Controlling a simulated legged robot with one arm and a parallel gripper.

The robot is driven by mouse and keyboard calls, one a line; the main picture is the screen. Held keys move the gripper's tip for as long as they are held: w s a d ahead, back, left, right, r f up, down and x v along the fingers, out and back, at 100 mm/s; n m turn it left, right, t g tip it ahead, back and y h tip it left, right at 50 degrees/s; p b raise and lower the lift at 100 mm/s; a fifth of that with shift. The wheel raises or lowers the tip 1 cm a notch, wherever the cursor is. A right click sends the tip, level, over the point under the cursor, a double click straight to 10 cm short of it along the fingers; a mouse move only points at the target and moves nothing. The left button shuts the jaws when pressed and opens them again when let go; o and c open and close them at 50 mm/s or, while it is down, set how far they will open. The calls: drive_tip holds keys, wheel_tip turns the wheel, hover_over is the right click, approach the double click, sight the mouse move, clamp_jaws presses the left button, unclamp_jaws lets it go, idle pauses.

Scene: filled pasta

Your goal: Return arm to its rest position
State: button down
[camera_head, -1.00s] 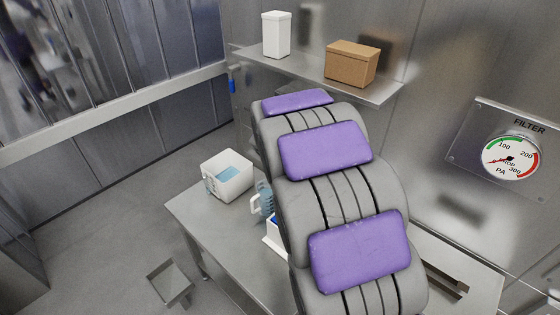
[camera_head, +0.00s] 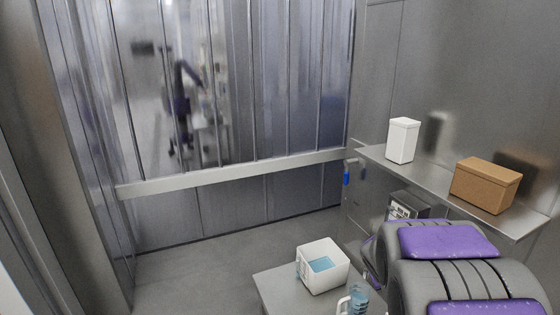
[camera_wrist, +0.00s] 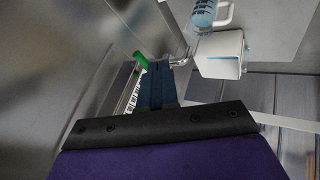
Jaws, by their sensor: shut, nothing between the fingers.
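My arm (camera_head: 450,241), grey with purple pads, shows at the lower right of the head view, folded close to my body; its end is not visible there. In the wrist view my gripper (camera_wrist: 158,82) is a dark blue form beyond a black bracket with purple below. It is shut and empty. A white tub (camera_head: 322,268) with blue inside stands on a metal table corner (camera_head: 272,290), and a clear blue-tinted jug (camera_head: 357,300) stands beside it. In the wrist view, the tub (camera_wrist: 219,62) and jug (camera_wrist: 202,15) lie at the upper right, apart from my gripper.
A wall shelf (camera_head: 440,184) holds a white canister (camera_head: 403,140) and a brown box (camera_head: 485,184). A small green item (camera_wrist: 140,60) shows near my gripper in the wrist view. The floor (camera_head: 205,275) at left is clear.

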drive_tip(key=s+a+g+y, duration=0.1)
drive_tip(key=s+a+g, duration=0.1)
drive_tip(key=s+a, duration=0.4)
drive_tip(key=s+a+g+y, duration=0.2)
drive_tip(key=s+a, duration=0.5)
drive_tip(key=s, duration=1)
drive_tip(key=s+a+r+g+y, duration=0.1)
drive_tip(key=s+a+g, duration=0.2)
drive_tip(key=s+a, duration=0.4)
drive_tip(key=s, duration=0.4)
drive_tip(key=shift+s+m+y, duration=0.35)
drive_tip(key=shift+m+y, duration=0.05)
